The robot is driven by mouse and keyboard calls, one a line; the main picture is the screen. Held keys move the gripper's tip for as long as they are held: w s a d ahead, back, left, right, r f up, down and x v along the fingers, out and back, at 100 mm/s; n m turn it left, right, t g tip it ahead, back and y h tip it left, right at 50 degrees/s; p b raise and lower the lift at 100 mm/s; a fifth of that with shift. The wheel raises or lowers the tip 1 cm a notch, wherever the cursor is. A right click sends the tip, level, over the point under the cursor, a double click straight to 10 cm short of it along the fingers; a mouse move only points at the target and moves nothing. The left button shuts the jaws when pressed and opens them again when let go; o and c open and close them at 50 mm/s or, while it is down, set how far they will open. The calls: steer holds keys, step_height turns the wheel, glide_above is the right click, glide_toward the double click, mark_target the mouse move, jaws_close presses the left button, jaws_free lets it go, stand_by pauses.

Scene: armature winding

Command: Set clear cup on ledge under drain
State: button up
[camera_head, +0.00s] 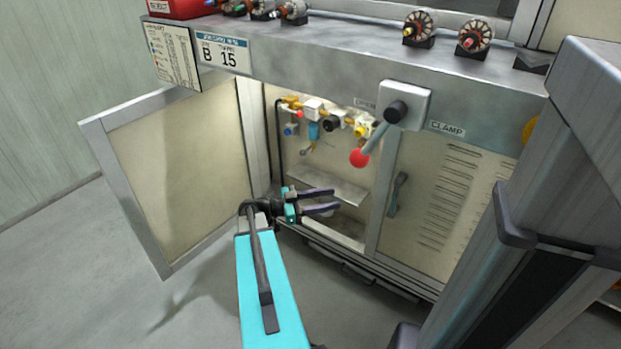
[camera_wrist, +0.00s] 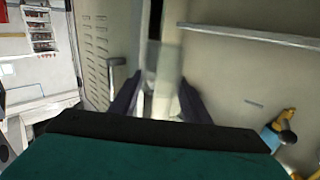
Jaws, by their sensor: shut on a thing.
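The clear cup (camera_wrist: 168,68) shows in the wrist view as a pale see-through shape between my fingers. My gripper (camera_wrist: 160,98) is shut on it. In the head view my gripper (camera_head: 336,200) is at the open cabinet, close in front of the ledge (camera_head: 325,184), and the cup is too faint to make out. The ledge is a thin grey shelf on the cabinet's back wall. Above it hangs a blue filter bowl (camera_head: 313,131) with the drain fittings below. The blue part (camera_wrist: 270,137) also shows at lower right in the wrist view.
The cabinet door (camera_head: 180,165) stands open at left. A red-knobbed lever (camera_head: 360,157) hangs from the bench front right of the fittings. A vented panel (camera_head: 450,200) closes the right side. The bench top above carries several armatures (camera_head: 420,27).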

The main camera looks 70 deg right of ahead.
steer(key=w+d+r+n+t+h+b, duration=0.1)
steer(key=w+n+t+h, duration=0.2)
steer(key=w, duration=0.6)
steer(key=w+d+n+t+h+b, duration=0.1)
steer(key=w+n+t+h, duration=0.3)
steer(key=w+t, duration=0.3)
steer(key=shift+w+d+r+n+b, duration=0.2)
steer(key=shift+w+r+n+b, duration=0.15)
steer(key=shift+w+n, duration=0.6)
steer(key=b+x, duration=0.1)
steer(key=x, duration=0.5)
steer(key=b+x, duration=0.1)
steer(key=x, duration=0.5)
steer(key=b+x, duration=0.1)
steer(key=x, duration=0.5)
steer(key=shift+w+d+r, duration=0.1)
steer(key=shift+w+r, duration=0.05)
steer(key=shift+r, duration=0.15)
steer(key=shift+f+b, duration=0.95)
steer(key=shift+f, duration=0.85)
steer(key=shift+f+b, duration=0.15)
steer(key=shift+b, duration=0.15)
steer(key=o, duration=1)
